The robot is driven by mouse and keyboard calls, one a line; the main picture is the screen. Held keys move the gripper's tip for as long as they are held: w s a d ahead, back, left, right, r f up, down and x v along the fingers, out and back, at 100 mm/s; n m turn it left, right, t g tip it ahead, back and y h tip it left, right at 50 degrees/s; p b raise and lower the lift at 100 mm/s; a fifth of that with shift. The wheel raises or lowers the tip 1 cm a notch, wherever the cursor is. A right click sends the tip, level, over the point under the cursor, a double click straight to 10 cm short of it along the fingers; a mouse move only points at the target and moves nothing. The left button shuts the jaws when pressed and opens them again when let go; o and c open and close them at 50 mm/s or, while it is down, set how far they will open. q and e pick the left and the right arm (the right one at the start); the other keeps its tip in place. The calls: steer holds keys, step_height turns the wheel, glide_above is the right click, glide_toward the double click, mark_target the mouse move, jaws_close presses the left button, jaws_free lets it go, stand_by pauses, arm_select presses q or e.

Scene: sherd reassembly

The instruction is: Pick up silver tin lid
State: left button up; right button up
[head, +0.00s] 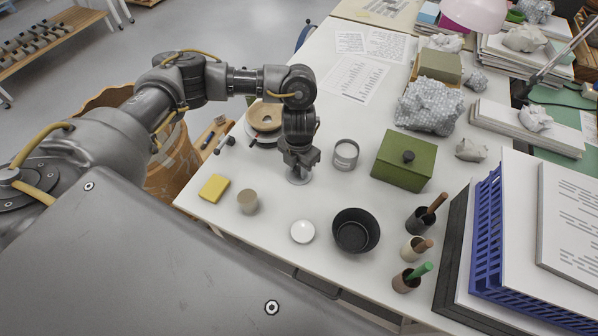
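The silver tin lid (297,180) is a small grey disc on the white table, directly below my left gripper (299,168). The gripper points straight down and covers much of the lid. Its fingertips are at or just above the lid, but I cannot tell whether they touch it or how far apart they are. An open silver tin (346,154) with a pale label stands just right of the gripper. My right gripper is not in view.
A black bowl (356,231), a white round dish (303,231), a beige cup (248,201) and a yellow sponge (214,188) lie nearer. A wooden ring-shaped piece (264,116) is behind left.

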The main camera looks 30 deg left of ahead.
mark_target(299, 168)
arm_select(q)
steer(key=c, duration=0.3)
steer(key=shift+r, duration=0.5)
step_height(299, 168, up, 2)
steer(key=shift+w+r+p, duration=0.1)
steer(key=shift+r+p, duration=0.15)
steer(key=shift+p, duration=0.1)
steer(key=s+d+r, duration=0.8)
steer(key=s+r, duration=0.1)
steer(key=s, duration=0.2)
steer(key=shift+s+r, duration=0.25)
steer(key=shift+s, duration=0.05)
